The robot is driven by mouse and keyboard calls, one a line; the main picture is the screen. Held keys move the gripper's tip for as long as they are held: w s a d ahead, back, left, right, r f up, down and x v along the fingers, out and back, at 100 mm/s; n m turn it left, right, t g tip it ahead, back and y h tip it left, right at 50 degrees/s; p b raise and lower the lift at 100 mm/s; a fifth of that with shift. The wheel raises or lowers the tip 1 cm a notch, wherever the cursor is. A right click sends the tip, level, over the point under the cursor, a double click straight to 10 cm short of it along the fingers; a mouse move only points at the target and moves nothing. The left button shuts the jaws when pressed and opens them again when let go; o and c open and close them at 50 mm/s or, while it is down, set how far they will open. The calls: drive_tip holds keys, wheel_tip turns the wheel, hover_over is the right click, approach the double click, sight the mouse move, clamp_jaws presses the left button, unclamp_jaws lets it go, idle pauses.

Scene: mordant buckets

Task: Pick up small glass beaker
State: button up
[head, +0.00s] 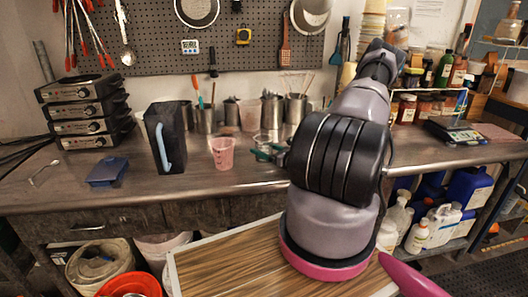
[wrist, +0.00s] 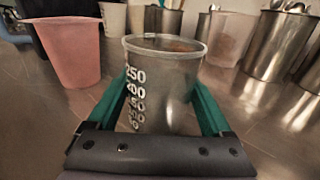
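The small glass beaker (wrist: 160,85) is clear, with white graduation numbers such as 250 on its side. It stands upright on the metal bench in the wrist view. My gripper (wrist: 162,100) has green fingers, spread with one on each side of the beaker. The fingertips are partly hidden by the beaker, and I cannot tell whether they touch it. In the head view my gripper (head: 268,153) is low over the bench, partly behind my arm, and the beaker is small and hard to make out there.
A pink measuring cup (head: 222,153) stands left of the gripper; it also shows in the wrist view (wrist: 68,50). Steel cups (head: 272,110) stand behind. A dark upright holder (head: 168,135) and a blue scale (head: 107,172) are further left. The front bench edge is clear.

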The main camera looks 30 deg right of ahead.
drive_tip(key=shift+c, duration=0.8)
drive_tip(key=shift+r, duration=0.15)
